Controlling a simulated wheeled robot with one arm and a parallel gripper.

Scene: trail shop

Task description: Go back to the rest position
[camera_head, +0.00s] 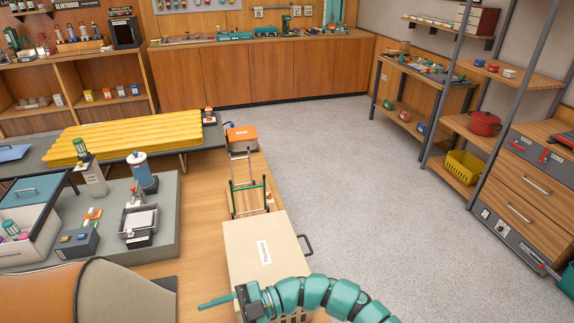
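My teal segmented arm (317,292) comes in at the bottom of the head view and curves left over a beige box-like case (262,248) with a dark side handle. My gripper (213,302) is at its left end, beyond a dark wrist part, and points left. One thin teal finger shows above the wooden surface. I see nothing held, but the gap between the fingers cannot be made out.
A small cart frame (246,197) and an orange box (241,138) stand behind the case. A grey bench (165,222) with a blue-grey canister (143,173) is at left. Shelves (465,125) and drawers (535,190) line the right. The grey floor (340,160) between is clear.

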